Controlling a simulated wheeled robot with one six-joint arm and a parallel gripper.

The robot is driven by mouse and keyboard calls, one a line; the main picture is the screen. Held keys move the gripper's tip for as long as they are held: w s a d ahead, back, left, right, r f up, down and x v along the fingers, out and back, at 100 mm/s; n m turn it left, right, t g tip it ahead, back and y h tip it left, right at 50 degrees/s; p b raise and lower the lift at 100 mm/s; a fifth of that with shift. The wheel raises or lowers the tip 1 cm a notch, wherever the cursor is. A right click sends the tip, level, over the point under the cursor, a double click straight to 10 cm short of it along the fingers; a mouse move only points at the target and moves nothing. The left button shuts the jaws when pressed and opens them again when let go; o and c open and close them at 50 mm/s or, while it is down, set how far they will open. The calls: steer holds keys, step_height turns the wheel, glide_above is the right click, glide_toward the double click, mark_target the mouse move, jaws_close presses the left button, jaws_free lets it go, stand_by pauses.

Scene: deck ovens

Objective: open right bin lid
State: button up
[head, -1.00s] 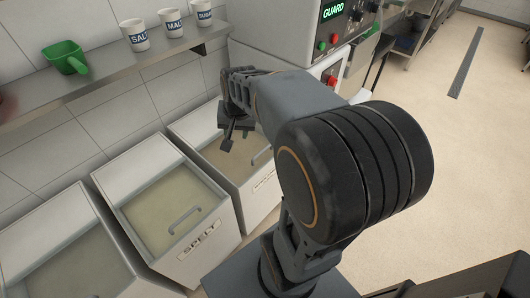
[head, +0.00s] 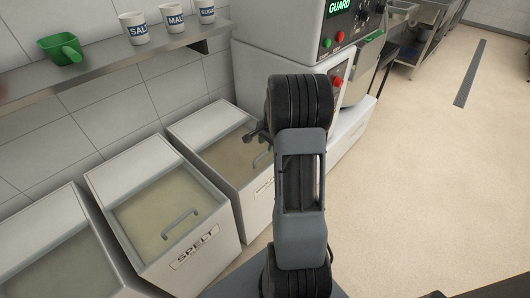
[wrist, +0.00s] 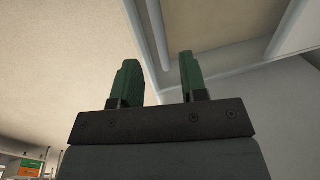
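The right bin (head: 257,195) is a white box with a flat tan lid panel (head: 225,155) in a pale frame. Its lid looks closed. The lid's grey bar handle (head: 262,158) shows at its front right, partly hidden by my arm. My gripper (head: 258,134) is above the right part of this lid, mostly hidden behind my arm. In the wrist view its two green fingers (wrist: 159,68) are apart with nothing held between them. A pale grey strip or bar runs beyond the fingers; I cannot tell whether it is the handle or the bin's edge.
The middle bin, labelled SPELT (head: 195,248), and a left bin (head: 62,262) stand alongside, lids closed. A wall shelf (head: 105,55) above holds a green scoop (head: 60,48) and several labelled cups. A white machine (head: 285,60) stands right of the bins. Open floor (head: 430,180) lies right.

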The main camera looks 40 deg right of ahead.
mark_target(265, 153)
steer(key=shift+w+a+f, duration=0.1)
steer(key=shift+w+f, duration=0.05)
steer(key=shift+f, duration=0.7)
steer(key=shift+w+d+f, duration=0.1)
steer(key=shift+w+f, duration=0.1)
steer(key=shift+f, duration=0.65)
steer(key=shift+w+a+f, duration=0.1)
steer(key=shift+w+f, duration=0.05)
steer(key=shift+f, duration=0.7)
steer(key=shift+c, duration=0.3)
jaws_close()
